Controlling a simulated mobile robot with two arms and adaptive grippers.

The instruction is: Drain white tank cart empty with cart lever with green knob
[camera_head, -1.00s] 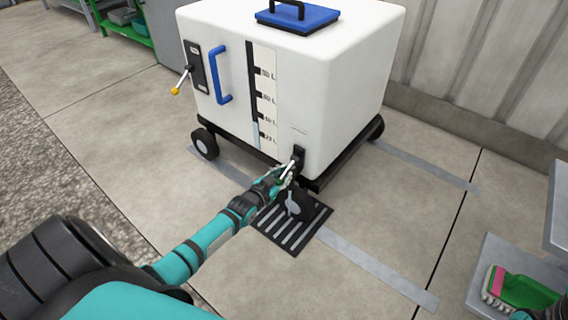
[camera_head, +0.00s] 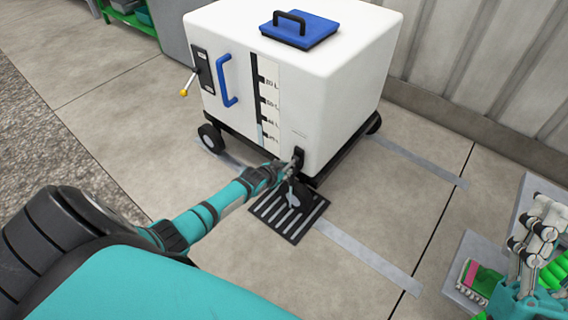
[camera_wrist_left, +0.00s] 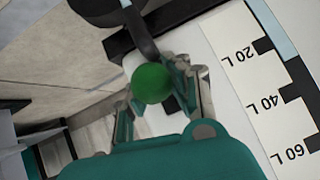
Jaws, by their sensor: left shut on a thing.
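The white tank cart (camera_head: 300,75) stands on the floor with a blue lid and a side gauge strip (camera_head: 268,100). In the left wrist view the pale blue gauge column (camera_wrist_left: 275,30) ends between the 20 L and 40 L marks. The cart lever's green knob (camera_wrist_left: 152,83) sits between the fingers of my left gripper (camera_wrist_left: 160,95), which is shut on the lever at the cart's lower front corner. In the head view my left gripper (camera_head: 284,171) hides the knob. My right gripper (camera_head: 532,235) is at the right edge, its jaws unclear.
A dark slotted floor drain (camera_head: 288,213) lies below the lever's corner. A lever with a yellow knob (camera_head: 184,93) is on the cart's left side. A grey shelf (camera_head: 458,247) with a green and pink brush stands at right.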

